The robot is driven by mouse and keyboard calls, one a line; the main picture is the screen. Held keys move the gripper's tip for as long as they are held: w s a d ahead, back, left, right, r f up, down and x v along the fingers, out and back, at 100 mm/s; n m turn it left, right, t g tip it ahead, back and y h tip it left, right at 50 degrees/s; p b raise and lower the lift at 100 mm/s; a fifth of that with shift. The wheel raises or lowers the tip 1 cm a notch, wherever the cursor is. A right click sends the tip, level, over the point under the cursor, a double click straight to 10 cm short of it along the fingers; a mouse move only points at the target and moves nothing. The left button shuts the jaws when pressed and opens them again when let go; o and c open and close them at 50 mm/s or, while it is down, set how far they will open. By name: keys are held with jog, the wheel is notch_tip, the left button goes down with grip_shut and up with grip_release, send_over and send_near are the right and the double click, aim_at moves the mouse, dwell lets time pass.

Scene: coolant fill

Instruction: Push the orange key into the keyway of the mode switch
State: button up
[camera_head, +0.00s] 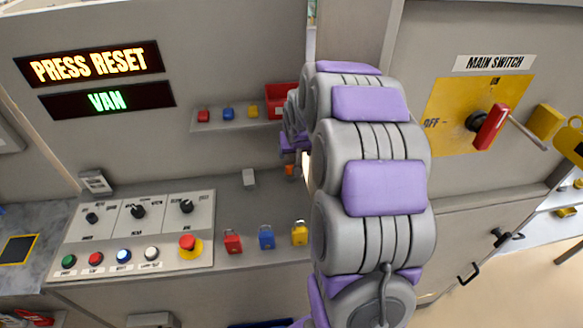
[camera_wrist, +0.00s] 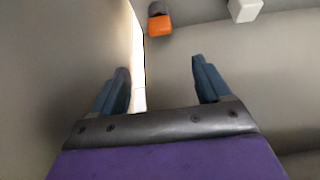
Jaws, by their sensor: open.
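A small orange piece with a dark end, which looks like the orange key (camera_wrist: 159,25), is ahead of my gripper (camera_wrist: 160,68) in the wrist view. It also shows small, beside my arm, in the head view (camera_head: 290,170). My gripper is open and empty, its two blue-grey fingers apart, with a gap between their tips and the orange piece. In the head view the gripper is mostly hidden behind my arm. The control panel (camera_head: 200,240) at the left carries several black rotary switches, such as one at its right (camera_head: 187,206); I cannot read which is the mode switch.
A white block (camera_head: 249,178) stands left of the orange piece. Red (camera_head: 232,243), blue (camera_head: 266,238) and yellow (camera_head: 299,234) padlocks are right of the panel. A red emergency button (camera_head: 188,242) is on the panel. A grey wall is close at left in the wrist view.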

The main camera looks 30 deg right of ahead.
aim_at(291, 165)
jog(key=b+x, duration=0.2)
jog(key=x, duration=0.9)
jog(key=shift+a+f, duration=0.1)
jog(key=shift+a, duration=0.1)
jog(key=x, duration=0.2)
jog(key=b+x, duration=0.1)
jog(key=x, duration=0.1)
jog(key=shift+s+a+f+b, duration=0.1)
jog(key=shift+f+b, duration=0.2)
jog(key=shift+f, duration=0.2)
jog(key=shift+w+d+f, duration=0.2)
jog(key=shift+f, duration=0.1)
jog(key=shift+c, duration=0.2)
jog(key=c, duration=1)
jog(key=shift+r, duration=0.25)
